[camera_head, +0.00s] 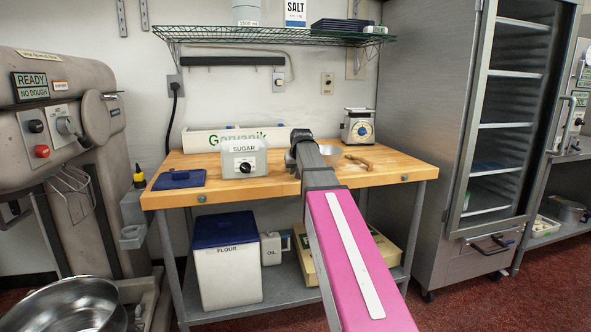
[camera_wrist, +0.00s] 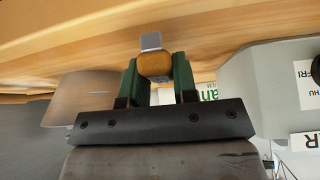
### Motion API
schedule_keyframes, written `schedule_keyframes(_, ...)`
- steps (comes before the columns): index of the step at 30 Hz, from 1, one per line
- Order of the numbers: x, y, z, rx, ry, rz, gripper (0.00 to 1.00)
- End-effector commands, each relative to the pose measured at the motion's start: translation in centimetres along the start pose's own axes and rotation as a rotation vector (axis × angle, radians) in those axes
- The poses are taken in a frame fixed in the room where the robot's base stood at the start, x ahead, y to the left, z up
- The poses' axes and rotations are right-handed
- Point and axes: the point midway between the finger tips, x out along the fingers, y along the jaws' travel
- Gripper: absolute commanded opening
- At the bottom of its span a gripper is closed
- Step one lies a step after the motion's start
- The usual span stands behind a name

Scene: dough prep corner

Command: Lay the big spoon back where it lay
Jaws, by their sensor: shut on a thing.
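In the wrist view my gripper (camera_wrist: 155,78) has its two green fingers on either side of a brown wooden handle end with a grey metal piece (camera_wrist: 151,41) beyond it. I take this to be the big spoon (camera_wrist: 155,64); the rest of it is hidden. The fingers are shut on it, close to the wooden worktop (camera_wrist: 60,45). In the head view my arm reaches over the table (camera_head: 400,168), and its own links hide the fingers and the spoon.
The sugar bin (camera_head: 240,165) stands left of my arm. A metal bowl (camera_head: 328,152) is partly behind the arm. A curved wooden item (camera_head: 360,161) lies right of it, with a scale (camera_head: 358,130) behind. A blue item (camera_head: 178,180) lies at left. The table's front right is clear.

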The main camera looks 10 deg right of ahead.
Motion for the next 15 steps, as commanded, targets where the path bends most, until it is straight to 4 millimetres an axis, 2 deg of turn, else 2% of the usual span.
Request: schedule_keyframes(15, 0.48, 0.0, 0.29, 0.0, 0.0, 0.0, 0.0)
